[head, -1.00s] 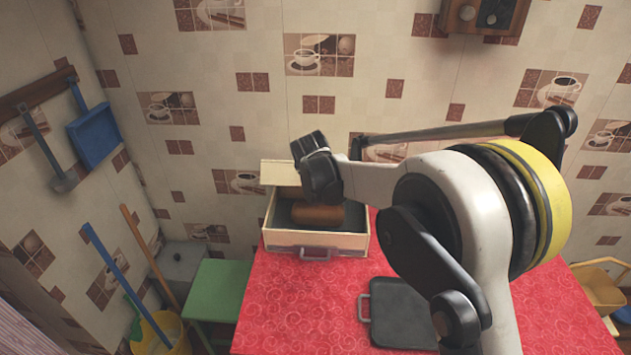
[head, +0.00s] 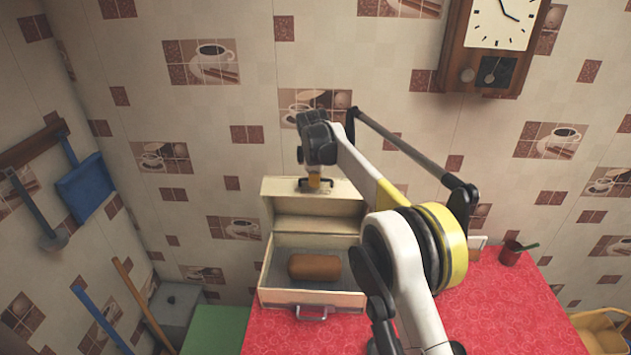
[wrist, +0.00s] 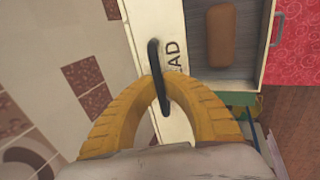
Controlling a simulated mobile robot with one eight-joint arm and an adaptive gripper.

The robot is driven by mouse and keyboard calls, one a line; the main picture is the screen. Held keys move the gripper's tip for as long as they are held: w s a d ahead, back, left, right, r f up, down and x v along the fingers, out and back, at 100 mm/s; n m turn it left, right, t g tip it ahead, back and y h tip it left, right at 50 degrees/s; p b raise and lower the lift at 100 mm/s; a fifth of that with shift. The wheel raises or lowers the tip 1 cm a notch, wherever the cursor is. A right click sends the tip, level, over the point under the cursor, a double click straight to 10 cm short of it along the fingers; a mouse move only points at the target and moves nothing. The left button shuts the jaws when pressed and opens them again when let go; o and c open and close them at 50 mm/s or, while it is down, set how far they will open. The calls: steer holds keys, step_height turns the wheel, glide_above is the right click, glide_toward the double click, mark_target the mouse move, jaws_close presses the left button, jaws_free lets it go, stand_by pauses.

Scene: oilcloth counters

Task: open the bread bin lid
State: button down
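The cream bread bin (head: 340,300) stands on the red counter by the wall. Its lid (head: 335,190) is raised at the back, so the inside is open to view with a brown loaf (head: 315,267) in it. In the wrist view the lid's outer face (wrist: 147,20) shows part of its lettering and a black bar handle (wrist: 154,55). My gripper (wrist: 160,84) has its yellow fingers closed around that handle. In the head view my gripper (head: 314,184) is at the lid's upper edge; the handle is hidden there.
A wall clock (head: 490,45) hangs above. A green stool (head: 215,330) stands left of the counter. A yellow basket (head: 605,335) is at far right.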

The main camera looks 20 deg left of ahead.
steer(key=shift+r, duration=0.1)
stand_by(0.3)
steer(key=c, duration=1.5)
jaws_free()
steer(key=v, duration=1.2)
steer(key=shift+d, duration=0.1)
